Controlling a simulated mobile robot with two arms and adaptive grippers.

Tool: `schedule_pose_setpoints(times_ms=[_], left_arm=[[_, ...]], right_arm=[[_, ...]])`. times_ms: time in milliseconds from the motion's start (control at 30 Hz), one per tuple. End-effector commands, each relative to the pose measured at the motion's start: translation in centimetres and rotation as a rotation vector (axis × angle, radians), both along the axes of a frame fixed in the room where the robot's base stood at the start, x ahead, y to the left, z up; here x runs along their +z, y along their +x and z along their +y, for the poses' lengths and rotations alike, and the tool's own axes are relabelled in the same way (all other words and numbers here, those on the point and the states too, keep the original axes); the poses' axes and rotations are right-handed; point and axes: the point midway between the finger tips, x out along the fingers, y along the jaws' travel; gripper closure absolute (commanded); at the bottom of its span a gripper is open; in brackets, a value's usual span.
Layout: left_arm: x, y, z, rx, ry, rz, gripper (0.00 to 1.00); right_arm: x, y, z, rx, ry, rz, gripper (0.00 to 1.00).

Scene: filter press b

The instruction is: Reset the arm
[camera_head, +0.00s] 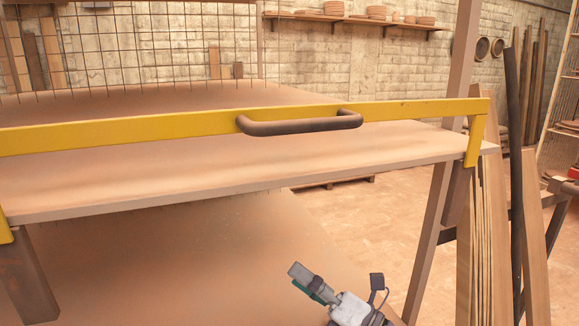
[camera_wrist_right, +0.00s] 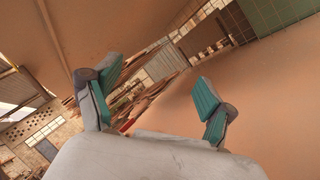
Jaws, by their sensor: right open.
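My right gripper (camera_head: 308,283) is at the bottom of the head view, below the shelf and over the lower brown surface. Its fingers also show in the right wrist view (camera_wrist_right: 155,100), spread well apart with teal pads. It is open and nothing is between the fingers. The left gripper is not in either view.
A yellow bar (camera_head: 420,108) with a dark curved handle (camera_head: 300,125) spans the dusty board (camera_head: 200,170) ahead of me. A post (camera_head: 432,235) and upright planks (camera_head: 535,230) stand at the right.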

Motion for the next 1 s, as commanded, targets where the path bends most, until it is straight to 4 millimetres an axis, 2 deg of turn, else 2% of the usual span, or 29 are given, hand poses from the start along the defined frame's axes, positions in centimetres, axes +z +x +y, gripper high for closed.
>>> schedule_pose_setpoints(times_ms=[33, 67, 167, 200, 267, 300, 367, 400, 500, 633, 800, 1000], left_arm=[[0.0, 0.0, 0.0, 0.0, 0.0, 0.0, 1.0], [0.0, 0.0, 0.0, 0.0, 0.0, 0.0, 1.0], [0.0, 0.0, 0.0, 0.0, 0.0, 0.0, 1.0], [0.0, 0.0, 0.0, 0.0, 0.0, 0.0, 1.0], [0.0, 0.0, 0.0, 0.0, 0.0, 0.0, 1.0], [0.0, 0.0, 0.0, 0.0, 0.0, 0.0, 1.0], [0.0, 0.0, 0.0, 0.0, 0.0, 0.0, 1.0], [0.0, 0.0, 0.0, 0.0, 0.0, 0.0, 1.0], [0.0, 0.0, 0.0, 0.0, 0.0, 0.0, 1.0], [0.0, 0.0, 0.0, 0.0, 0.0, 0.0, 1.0], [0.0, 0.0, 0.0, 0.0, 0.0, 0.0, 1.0], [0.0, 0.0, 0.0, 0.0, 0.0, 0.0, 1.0]], right_arm=[[0.2, 0.1, -1.9, -0.085, 0.176, 0.116, 0.17], [0.1, 0.4, -3.4, -0.14, 0.276, 0.187, 0.17], [-2.2, 0.9, -8.7, -0.334, 0.588, 0.449, 0.17], [-4.1, 0.7, -10.8, -0.414, 0.7, 0.562, 0.17], [-7.5, -0.2, -13.7, -0.541, 0.856, 0.738, 0.17], [-10.0, -1.2, -15.3, -0.621, 0.944, 0.85, 0.17], [-13.6, -3.2, -17.2, -0.736, 1.056, 1.013, 0.17], [-16.0, -4.9, -18.1, -0.811, 1.119, 1.118, 0.17], [-20.8, -9.3, -19.3, -0.974, 1.231, 1.344, 0.17], [-24.6, -14.4, -19.6, -1.128, 1.305, 1.557, 0.17], [-27.3, -19.9, -19.3, -1.28, 1.346, 1.762, 0.17], [-29.0, -25.8, -18.6, -1.43, 1.356, 1.963, 0.17]])
